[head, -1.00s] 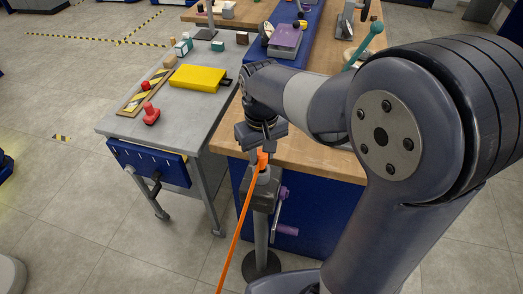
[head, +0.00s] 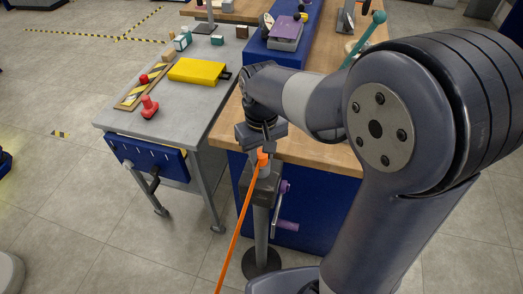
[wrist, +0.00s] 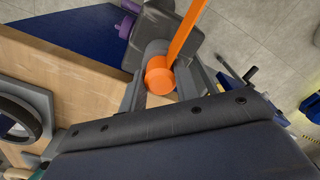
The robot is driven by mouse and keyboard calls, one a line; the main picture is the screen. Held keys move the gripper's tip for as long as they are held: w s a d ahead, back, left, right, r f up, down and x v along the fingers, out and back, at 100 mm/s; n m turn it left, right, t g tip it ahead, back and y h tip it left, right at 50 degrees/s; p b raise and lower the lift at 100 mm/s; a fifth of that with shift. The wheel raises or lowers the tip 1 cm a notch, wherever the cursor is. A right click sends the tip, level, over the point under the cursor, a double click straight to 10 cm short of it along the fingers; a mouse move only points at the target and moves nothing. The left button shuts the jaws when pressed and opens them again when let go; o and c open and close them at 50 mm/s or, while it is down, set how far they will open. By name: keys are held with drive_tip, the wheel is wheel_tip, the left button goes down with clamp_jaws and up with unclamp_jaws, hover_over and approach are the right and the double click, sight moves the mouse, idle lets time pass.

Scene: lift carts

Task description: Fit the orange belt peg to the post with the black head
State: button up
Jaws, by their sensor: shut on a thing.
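The orange belt peg (head: 263,158) is between the fingers of my gripper (head: 262,147), which is shut on it. Its orange belt (head: 238,226) runs tautly down to the lower left. The post (head: 261,226) stands upright below my gripper, with a dark, blocky head (head: 259,189) and a round floor base. In the wrist view the round orange peg end (wrist: 160,75) sits at a grey cylinder (wrist: 154,52) by the dark head (wrist: 172,22). I cannot tell how deeply the peg is seated; the contact is partly hidden.
A purple crank (head: 287,225) sticks out from the post's right side. A wooden-topped blue bench (head: 315,158) stands close behind. A grey cart (head: 185,112) at left carries a yellow case (head: 198,71) and a red stamp-like object (head: 149,107). Floor at left is open.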

drive_tip(key=o, duration=1.1)
drive_tip(key=shift+c, duration=0.2)
wheel_tip(320, 180, up, 11)
drive_tip(key=shift+f, duration=0.15)
